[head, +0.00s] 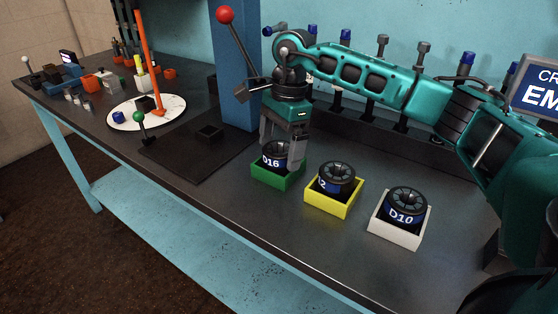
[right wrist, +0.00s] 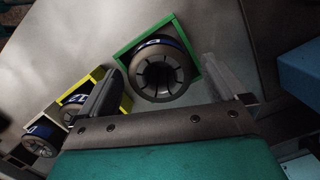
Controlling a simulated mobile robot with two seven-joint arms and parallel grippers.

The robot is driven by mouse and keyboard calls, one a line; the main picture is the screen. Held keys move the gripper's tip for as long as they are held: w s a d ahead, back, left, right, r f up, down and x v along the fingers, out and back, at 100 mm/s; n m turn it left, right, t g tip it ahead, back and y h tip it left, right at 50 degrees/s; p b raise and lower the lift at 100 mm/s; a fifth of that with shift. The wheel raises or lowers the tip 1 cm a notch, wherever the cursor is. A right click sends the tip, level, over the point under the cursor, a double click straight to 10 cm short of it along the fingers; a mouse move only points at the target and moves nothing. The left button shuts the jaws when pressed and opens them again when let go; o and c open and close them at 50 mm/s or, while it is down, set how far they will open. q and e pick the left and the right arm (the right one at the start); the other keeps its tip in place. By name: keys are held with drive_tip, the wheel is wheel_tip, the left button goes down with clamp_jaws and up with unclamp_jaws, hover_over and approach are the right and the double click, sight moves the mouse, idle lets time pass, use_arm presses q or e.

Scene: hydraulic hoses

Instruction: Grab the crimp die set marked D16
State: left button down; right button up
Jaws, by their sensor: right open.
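The D16 die set (head: 272,161), a dark ring with a blue label, sits in a green tray (head: 277,180) on the bench. It also shows in the right wrist view (right wrist: 160,73), inside the green tray's walls. My right gripper (head: 284,143) reaches down over the D16 die set, with its fingers partly covering it in the head view. In the right wrist view the fingers (right wrist: 168,84) are apart, one on each side of the die set, and I cannot tell whether they touch it. My left gripper is not in view.
A yellow tray (head: 333,204) with a die set marked partly "2" (head: 337,177) stands just right of the green one. A white tray (head: 398,232) with the D10 die set (head: 406,206) is further right. A blue post (head: 236,75) stands behind. Bench front is clear.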

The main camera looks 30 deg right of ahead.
drive_tip(key=shift+r, duration=0.1)
drive_tip(key=c, duration=1.7)
